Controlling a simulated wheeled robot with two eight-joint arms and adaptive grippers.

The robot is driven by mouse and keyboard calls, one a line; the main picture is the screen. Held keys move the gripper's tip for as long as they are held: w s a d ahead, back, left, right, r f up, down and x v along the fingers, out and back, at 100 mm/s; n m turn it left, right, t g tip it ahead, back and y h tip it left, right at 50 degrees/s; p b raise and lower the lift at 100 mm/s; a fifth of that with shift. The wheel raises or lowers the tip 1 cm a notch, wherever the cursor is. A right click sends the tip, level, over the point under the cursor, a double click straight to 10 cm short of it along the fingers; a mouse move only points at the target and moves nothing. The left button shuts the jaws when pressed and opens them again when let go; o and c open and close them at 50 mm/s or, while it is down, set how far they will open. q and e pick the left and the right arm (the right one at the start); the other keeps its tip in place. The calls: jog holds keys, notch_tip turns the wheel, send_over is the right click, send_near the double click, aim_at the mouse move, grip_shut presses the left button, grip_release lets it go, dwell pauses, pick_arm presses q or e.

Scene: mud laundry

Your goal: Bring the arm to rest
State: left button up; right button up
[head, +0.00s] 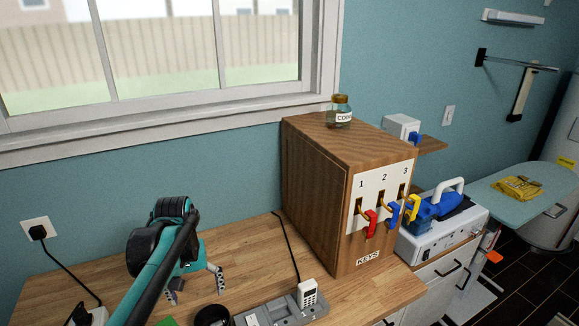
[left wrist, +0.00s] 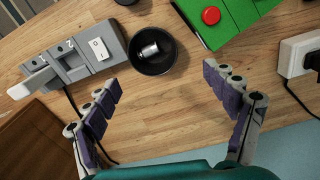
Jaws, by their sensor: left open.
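My left arm comes in from the lower left of the head view. Its gripper (head: 195,285) hangs over the wooden counter (head: 245,262), to the left of the key cabinet. In the left wrist view the two fingers of the left gripper (left wrist: 165,95) are spread wide apart with only bare counter between them. It holds nothing. A black bowl (left wrist: 168,62) with a small metallic piece in it lies just beyond the fingertips. My right gripper is not in either view.
The wooden key cabinet (head: 310,190) holds red, blue and yellow keys, with a jar (head: 339,112) on top. A grey device (left wrist: 85,65), a green box with a red button (left wrist: 225,18) and a white plug box (left wrist: 300,60) stand around the gripper. A window is behind.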

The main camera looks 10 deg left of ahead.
pick_arm(q)
jog(key=s+d+f+m+t+b, duration=0.3)
jog(key=s+d+f+t, duration=0.3)
jog(key=s+d, duration=0.4)
jog(key=shift+s+f+m+t, duration=0.2)
jog(key=shift+s+m+t, duration=0.25)
jog(key=shift+m, duration=0.35)
